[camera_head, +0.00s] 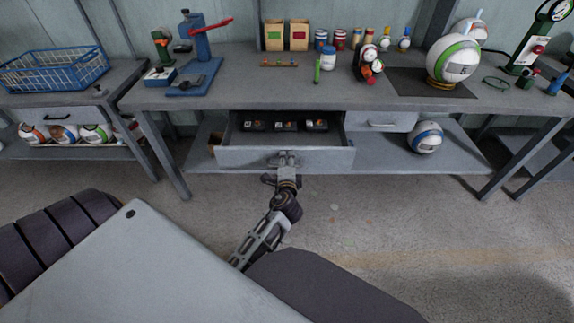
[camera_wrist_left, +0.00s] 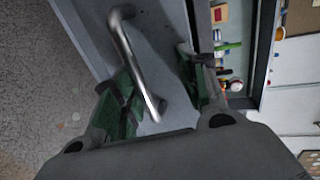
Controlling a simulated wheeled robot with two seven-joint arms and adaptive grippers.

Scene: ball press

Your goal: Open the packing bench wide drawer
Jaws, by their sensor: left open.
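The wide drawer (camera_head: 235,157) of the packing bench (camera_head: 225,83) is pulled out, and its inside shows with several small dark trays (camera_head: 285,125) in it. Its front faces me. My left gripper (camera_head: 285,161) is at the middle of the drawer front. In the left wrist view, the metal bar handle (camera_wrist_left: 136,62) passes between the two open fingers of my left gripper (camera_wrist_left: 160,95). I cannot tell whether either finger touches the handle. My right gripper is not in view.
A narrower drawer (camera_head: 381,121) to the right is shut. A ball (camera_head: 425,137) lies on the lower shelf. The bench top holds a blue press (camera_head: 196,60), jars and a large ball (camera_head: 454,60).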

